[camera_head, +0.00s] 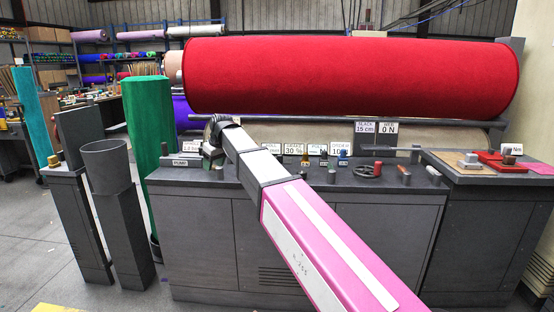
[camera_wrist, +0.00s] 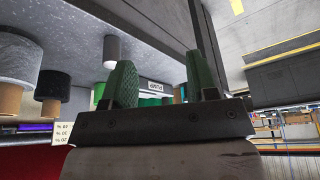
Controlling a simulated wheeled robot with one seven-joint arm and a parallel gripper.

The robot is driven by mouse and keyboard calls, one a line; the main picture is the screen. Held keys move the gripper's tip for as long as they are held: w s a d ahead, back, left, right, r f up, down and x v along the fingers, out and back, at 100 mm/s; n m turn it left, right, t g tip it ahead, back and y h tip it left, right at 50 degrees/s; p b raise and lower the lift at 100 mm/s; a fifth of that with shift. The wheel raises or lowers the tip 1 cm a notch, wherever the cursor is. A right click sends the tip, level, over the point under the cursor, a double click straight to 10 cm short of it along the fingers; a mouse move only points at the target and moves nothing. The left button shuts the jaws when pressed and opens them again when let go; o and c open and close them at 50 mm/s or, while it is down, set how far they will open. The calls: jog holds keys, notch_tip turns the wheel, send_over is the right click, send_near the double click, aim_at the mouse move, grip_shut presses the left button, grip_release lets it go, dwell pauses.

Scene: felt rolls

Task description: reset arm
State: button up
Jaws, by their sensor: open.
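My arm reaches from the lower right of the head view toward the dark counter (camera_head: 205,213). My gripper (camera_head: 211,150) is at the far end of the arm, over the counter's left end near the small label plates. It is small and partly hidden by my arm there. In the wrist view, which looks upside down, my gripper (camera_wrist: 158,82) shows two green textured fingers standing apart. Nothing is between the fingers.
A large red felt roll (camera_head: 350,77) lies behind the counter. A green roll (camera_head: 148,160) stands upright left of it, beside an empty grey cylinder (camera_head: 105,168) on a pedestal. Open floor lies at lower left.

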jog(key=s+d+f+m+h, duration=0.1)
jog(key=d+f+m, duration=0.2)
jog(key=d+f, duration=0.95)
jog(key=s+d+f+m, duration=0.2)
jog(key=s+d+f, duration=0.4)
jog(key=d, duration=0.4)
jog(key=s+d+f+m+g+h, duration=0.1)
jog(key=s+d+f+m, duration=0.2)
jog(key=s+d+f, duration=0.3)
jog(key=s+d+f+m+g+h, duration=0.1)
jog(key=s+d+f+m, duration=0.1)
jog(key=s+d+f, duration=0.5)
jog(key=d+f, duration=0.4)
jog(key=d, duration=0.4)
jog(key=shift+f+m, duration=0.15)
jog(key=shift+m, duration=0.25)
